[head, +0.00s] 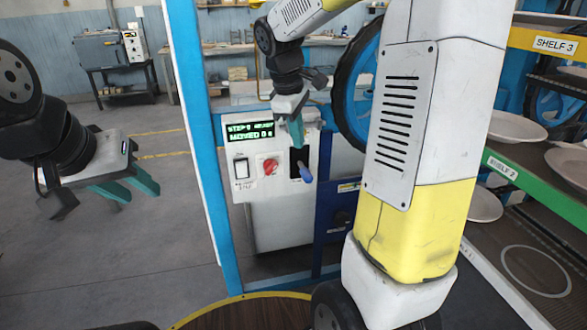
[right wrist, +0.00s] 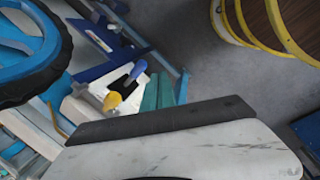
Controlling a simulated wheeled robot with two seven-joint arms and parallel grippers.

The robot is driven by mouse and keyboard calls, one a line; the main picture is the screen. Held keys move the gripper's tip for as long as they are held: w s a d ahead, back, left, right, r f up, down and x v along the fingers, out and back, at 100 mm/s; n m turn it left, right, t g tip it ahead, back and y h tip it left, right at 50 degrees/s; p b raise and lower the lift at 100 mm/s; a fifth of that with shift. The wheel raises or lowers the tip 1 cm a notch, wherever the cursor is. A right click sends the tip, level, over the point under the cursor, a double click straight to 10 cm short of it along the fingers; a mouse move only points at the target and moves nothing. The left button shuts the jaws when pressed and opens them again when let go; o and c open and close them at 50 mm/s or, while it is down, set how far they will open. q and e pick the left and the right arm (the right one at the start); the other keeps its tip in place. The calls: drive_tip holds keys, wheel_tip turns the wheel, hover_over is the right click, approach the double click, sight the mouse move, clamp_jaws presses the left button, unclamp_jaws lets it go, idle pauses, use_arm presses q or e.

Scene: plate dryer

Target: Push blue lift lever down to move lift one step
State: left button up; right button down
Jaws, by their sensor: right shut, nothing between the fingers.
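The blue lift lever (head: 305,172) sticks out of a dark slot on the right side of the white control panel (head: 256,195). Its rounded blue handle also shows in the right wrist view (right wrist: 140,67). My right gripper (head: 297,143) is shut and empty, its teal fingertips just above the lever in the head view. In the right wrist view the teal fingers (right wrist: 158,92) appear close beside the lever handle; I cannot tell whether they touch. My left gripper (head: 143,196) is open and empty, well left of the panel.
The panel carries a green-lit display (head: 249,131) that seems to read MOVED 0, a red knob (head: 270,167) and a white switch (head: 241,168). A blue post (head: 200,130) stands left of it. Shelves with plates (head: 515,128) are at the right. A blue-rimmed wheel (head: 357,85) is behind my right arm.

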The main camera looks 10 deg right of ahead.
sight(304, 173)
drive_tip(key=w+d+f+n+g+h, duration=0.1)
drive_tip(key=w+f+n+g+h, duration=0.1)
drive_tip(key=w+f+n, duration=0.4)
drive_tip(key=shift+w+f+h, duration=0.5)
drive_tip(key=shift+w+f, duration=1.55)
drive_tip(key=shift+w, duration=0.45)
drive_tip(key=shift+x, duration=3.5)
